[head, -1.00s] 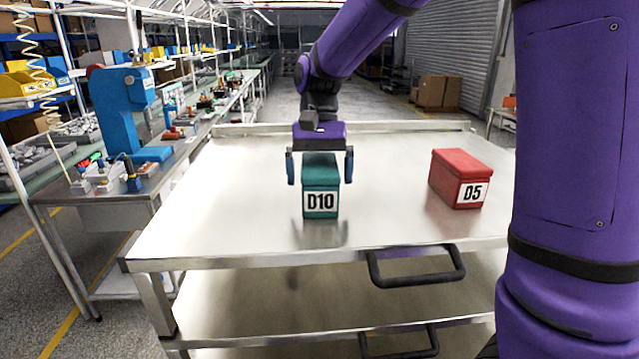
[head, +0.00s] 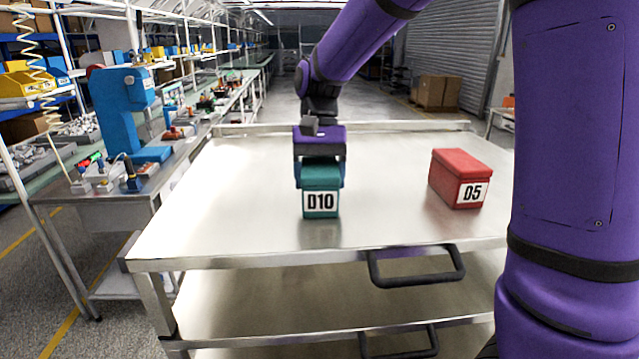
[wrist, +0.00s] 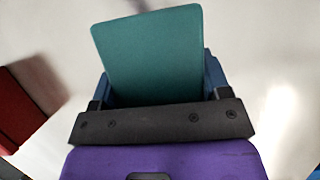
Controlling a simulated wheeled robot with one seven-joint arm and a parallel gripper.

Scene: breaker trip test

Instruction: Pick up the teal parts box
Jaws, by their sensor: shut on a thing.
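The teal parts box (head: 321,193), with a white D10 label on its front, stands upright on the metal cart top (head: 240,225). My gripper (head: 320,178) is above and around it, with a finger closed against each side. In the wrist view the teal box (wrist: 150,55) lies between the two blue fingers, and my gripper (wrist: 160,82) grips its sides. The fingertips are partly hidden by the box in the head view. I see no clear gap under the box.
A red box (head: 460,180) labelled D5 stands to the right on the same cart; it also shows at the left of the wrist view (wrist: 18,112). A black handle (head: 415,268) is on the cart's front edge. A workbench with a blue press (head: 120,110) stands left. The cart top around is clear.

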